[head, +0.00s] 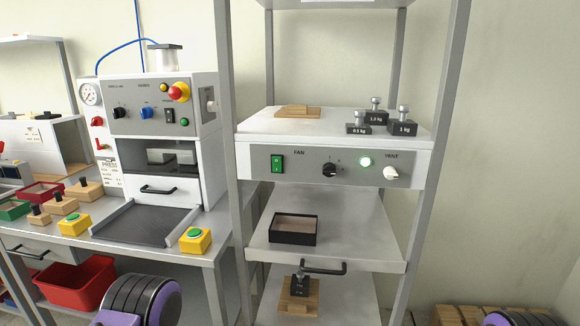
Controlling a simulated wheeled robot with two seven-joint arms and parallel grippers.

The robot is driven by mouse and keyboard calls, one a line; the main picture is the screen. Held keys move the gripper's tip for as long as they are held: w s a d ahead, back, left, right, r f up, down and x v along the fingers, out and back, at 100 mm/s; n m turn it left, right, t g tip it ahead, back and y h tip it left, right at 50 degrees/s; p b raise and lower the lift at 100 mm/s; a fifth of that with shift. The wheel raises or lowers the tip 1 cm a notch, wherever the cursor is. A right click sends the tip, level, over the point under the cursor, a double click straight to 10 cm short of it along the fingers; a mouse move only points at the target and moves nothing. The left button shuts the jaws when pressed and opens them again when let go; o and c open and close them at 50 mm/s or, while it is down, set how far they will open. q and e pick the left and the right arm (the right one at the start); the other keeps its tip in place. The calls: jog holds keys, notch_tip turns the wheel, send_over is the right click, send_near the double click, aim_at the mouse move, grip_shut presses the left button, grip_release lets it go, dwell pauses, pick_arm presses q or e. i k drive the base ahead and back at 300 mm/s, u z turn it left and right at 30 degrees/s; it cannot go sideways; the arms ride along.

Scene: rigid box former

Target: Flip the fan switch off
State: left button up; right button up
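The green rocker switch (277,164) sits at the left end of the grey front panel (310,164) of the shelf unit, just left of the printed label FAN. It carries small white marks; I cannot tell which half is pressed in. A black rotary knob (329,170) is right of the label. Neither of my grippers shows; only purple and black parts of my own body show at the bottom left and bottom right edges.
Weights (375,109) and a wooden board (297,111) stand on top of the unit. A metal post (228,130) rises left of the panel. Below is a shelf with a black box (295,229). A press machine (160,110) stands left. The panel front is unobstructed.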

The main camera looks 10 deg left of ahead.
aim_at(277, 164)
jog(key=u, duration=0.55)
jog(key=k, duration=1.35)
jog(key=u, duration=0.2)
jog(key=i, duration=0.35)
jog(key=z, duration=0.7)
jog(key=i, duration=1.35)
jog(key=u, duration=0.55)
